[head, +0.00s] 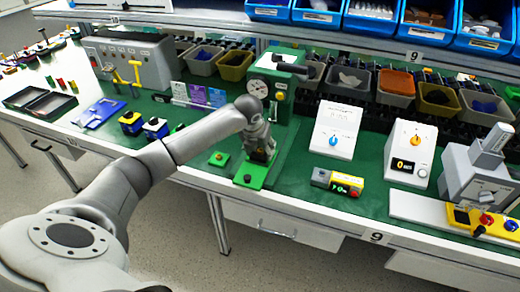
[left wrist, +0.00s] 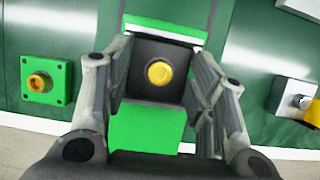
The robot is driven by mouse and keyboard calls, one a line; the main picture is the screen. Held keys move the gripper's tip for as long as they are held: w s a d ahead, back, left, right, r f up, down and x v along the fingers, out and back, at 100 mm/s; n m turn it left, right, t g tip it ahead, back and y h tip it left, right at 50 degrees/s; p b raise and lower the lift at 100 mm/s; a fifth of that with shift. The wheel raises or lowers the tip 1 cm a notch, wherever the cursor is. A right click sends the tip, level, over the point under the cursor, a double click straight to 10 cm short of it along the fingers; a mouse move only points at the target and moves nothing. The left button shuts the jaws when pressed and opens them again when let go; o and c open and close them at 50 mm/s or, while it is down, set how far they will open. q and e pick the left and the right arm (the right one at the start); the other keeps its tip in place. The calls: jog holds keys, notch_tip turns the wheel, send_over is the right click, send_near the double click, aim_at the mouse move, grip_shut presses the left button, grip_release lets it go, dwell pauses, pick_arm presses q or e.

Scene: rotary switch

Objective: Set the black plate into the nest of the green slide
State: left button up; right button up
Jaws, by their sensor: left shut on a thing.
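The black plate (left wrist: 143,82) is square with a round yellow knob (left wrist: 159,73) in its middle. My left gripper (left wrist: 160,66) is shut on the black plate, one finger at each side of it. The green slide (left wrist: 148,130) shows in front of and behind the plate in the left wrist view. In the head view, the green slide (head: 252,178) lies at the front of the bench, with my left gripper (head: 259,150) over its far part. The plate hides the slide beneath it, so I cannot tell whether it touches or is seated in the nest. My right gripper is out of view.
A small green block with an orange button (head: 219,158) lies left of the slide. A green press with a gauge (head: 272,88) stands behind. A yellow-grey display box (head: 337,183) and white dial boxes (head: 335,130) are to the right.

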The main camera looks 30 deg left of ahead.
pick_arm(q)
jog(key=o, duration=1.3)
jog(key=shift+f, duration=0.15)
jog(key=shift+c, duration=0.2)
jog(key=shift+r, duration=0.45)
jog(key=v, duration=1.1)
jog(key=shift+s+r+b, duration=0.2)
jog(key=shift+s+b, duration=0.1)
jog(key=shift+d, duration=0.15)
